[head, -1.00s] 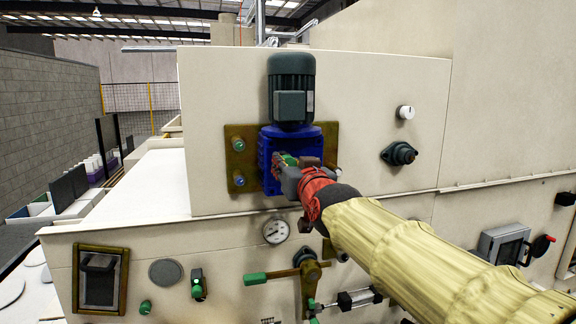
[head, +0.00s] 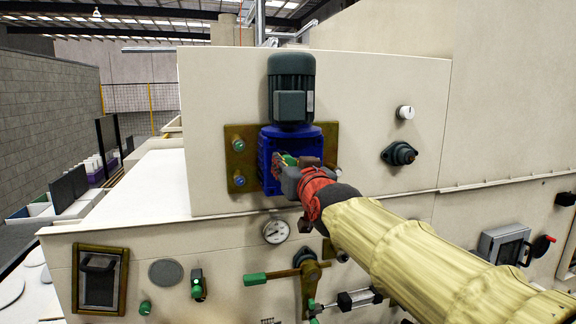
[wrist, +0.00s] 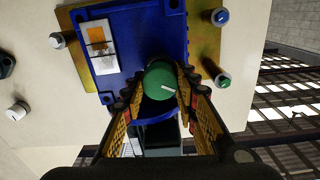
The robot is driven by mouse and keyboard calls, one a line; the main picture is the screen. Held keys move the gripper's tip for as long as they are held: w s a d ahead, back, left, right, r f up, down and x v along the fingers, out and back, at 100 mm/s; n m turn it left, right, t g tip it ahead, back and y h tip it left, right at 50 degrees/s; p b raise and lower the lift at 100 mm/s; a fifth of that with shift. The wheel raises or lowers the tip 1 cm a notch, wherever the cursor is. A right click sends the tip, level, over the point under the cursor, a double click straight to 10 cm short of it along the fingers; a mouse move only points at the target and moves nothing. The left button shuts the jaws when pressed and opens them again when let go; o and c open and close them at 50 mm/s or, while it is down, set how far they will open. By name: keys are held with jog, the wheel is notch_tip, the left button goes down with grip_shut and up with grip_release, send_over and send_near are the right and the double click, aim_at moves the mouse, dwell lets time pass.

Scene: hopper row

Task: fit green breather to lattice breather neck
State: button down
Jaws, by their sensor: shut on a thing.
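In the head view my gripper (head: 285,164) is at the front of the blue gear housing (head: 266,146), and a bit of the green breather (head: 289,160) shows between the fingers. In the wrist view the breather is in front of the blue housing (wrist: 138,35). I cannot make out the lattice breather neck; the breather and fingers may hide it. I cannot tell whether the breather touches the housing.
A dark motor (head: 291,88) stands on the housing. A brass plate (head: 237,160) behind it carries a green-capped fitting (head: 238,143) and a blue-capped one (head: 239,181). Below are a round gauge (head: 276,231) and a green-handled lever (head: 255,279). The pale panel left of the plate is clear.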

jog(key=shift+w, duration=0.1)
jog(key=shift+w+a, duration=0.15)
jog(key=shift+w, duration=0.35)
jog(key=shift+s, duration=0.25)
jog(key=shift+s, duration=0.4)
dwell(0.8)
